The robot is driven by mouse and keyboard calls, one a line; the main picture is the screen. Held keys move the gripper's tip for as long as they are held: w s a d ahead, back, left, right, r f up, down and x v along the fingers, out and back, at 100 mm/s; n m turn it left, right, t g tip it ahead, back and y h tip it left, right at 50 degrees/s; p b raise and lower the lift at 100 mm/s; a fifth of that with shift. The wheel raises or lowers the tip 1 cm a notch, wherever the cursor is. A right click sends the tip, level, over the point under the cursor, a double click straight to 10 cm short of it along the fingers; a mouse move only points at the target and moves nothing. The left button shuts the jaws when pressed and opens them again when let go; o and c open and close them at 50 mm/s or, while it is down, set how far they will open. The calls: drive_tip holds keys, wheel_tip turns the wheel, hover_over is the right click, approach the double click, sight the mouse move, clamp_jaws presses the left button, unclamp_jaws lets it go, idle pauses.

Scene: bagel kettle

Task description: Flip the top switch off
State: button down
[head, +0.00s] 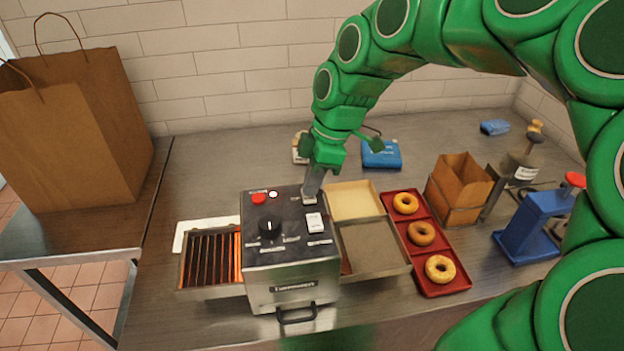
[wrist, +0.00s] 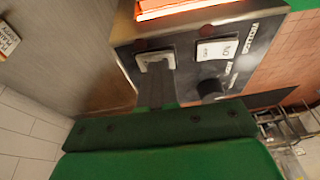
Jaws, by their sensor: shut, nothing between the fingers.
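A steel toaster (head: 292,270) with a dark control panel stands on the counter. The top switch (head: 309,201) is a white rocker near the panel's back right corner; it also shows in the wrist view (wrist: 146,60), partly covered by my fingers. My gripper (head: 311,190) is shut and empty, pointing down with its fingertips at the top switch; in the wrist view the fingertips (wrist: 157,70) overlap the switch and look to be touching it. The second white switch (head: 314,222) sits in front of it, uncovered. I cannot tell the top switch's position.
A dark knob (head: 271,227) and a red light (head: 258,198) are on the panel. Glowing heater bars (head: 212,257) show at the toaster's left. A red tray (head: 434,262) with bagels, a small paper bag (head: 458,188) and a blue device (head: 530,226) stand to the right.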

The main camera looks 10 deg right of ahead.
drive_tip(key=shift+w+r, duration=0.15)
drive_tip(key=shift+r, duration=0.5)
drive_tip(key=w+v, duration=0.1)
drive_tip(key=v, duration=1.1)
drive_tip(key=shift+w+a+r, duration=0.25)
drive_tip(key=shift+w+a, duration=0.1)
drive_tip(key=s+d+f+m+h, duration=0.1)
drive_tip(key=s+f+m, duration=0.4)
drive_tip(key=s, duration=0.4)
drive_tip(key=s+d+f+m+g+h, duration=0.1)
drive_tip(key=s+f+m, duration=0.4)
drive_tip(key=s+m, duration=0.2)
drive_tip(key=s+d+f+m+h, duration=0.1)
drive_tip(key=s+f+m, duration=0.4)
drive_tip(key=s, duration=0.6)
drive_tip(key=shift+s+f+m, duration=0.15)
drive_tip(key=shift+f+m, duration=0.25)
drive_tip(key=shift+f, duration=0.05)
drive_tip(key=shift+d, duration=0.1)
